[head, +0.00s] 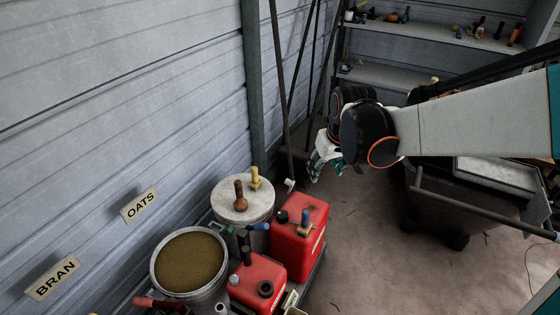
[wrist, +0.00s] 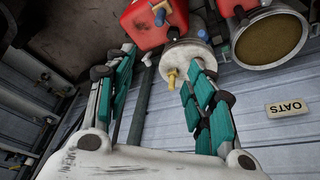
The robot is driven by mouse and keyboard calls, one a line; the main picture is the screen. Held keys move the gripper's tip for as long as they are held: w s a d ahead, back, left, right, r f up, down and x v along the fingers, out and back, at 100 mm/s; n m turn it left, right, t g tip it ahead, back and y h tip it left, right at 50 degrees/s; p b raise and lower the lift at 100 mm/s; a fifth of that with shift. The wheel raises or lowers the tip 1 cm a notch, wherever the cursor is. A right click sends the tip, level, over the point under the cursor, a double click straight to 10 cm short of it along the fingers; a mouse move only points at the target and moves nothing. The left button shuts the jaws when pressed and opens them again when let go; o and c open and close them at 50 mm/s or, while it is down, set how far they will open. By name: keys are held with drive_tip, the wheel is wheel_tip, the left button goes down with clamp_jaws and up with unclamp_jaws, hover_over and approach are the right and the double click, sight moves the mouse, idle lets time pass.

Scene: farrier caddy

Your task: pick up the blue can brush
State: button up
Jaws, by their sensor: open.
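A pale lidded can (head: 228,208) carries a brown and a yellow upright piece. A grain-filled bucket (head: 156,280) and a front red can (head: 244,290) stand close by. The ribbed wall (head: 120,100) borders them. A dark cart (head: 465,200) stands right; floor between is mostly clear.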

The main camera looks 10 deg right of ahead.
drive_tip(key=w+f+n+g, duration=0.1)
drive_tip(key=w+f, duration=0.7)
drive_tip(key=f, duration=0.3)
drive_tip(key=n+g, duration=0.1)
drive_tip(key=g, duration=0.1)
hover_over(308, 212)
drive_tip(key=f, duration=1.5)
drive_tip(key=shift+s+d+p, duration=0.15)
drive_tip(key=shift+s+p, duration=0.2)
drive_tip(key=f+b, duration=0.1)
drive_tip(key=f, duration=0.2)
drive_tip(key=f+b, duration=0.1)
drive_tip(key=f, duration=0.1)
drive_tip(key=w+f+b, duration=0.1)
drive_tip(key=f, duration=0.2)
drive_tip(key=shift+a+f, duration=0.2)
drive_tip(key=shift+f, duration=0.15)
drive_tip(key=shift+w+a+f+b, duration=0.1)
drive_tip(key=shift+f+b, duration=0.4)
drive_tip(key=shift+f, duration=0.4)
drive_tip(key=shift+w+a+f+b, duration=0.15)
drive_tip(key=shift+f+b, duration=0.3)
drive_tip(key=shift+f, duration=0.4)
drive_tip(key=shift+w+a+f+b, duration=0.1)
drive_tip(key=shift+f+b, duration=0.4)
drive_tip(key=shift+f, duration=0.4)
drive_tip(key=shift+s+r, duration=0.1)
clamp_jaws()
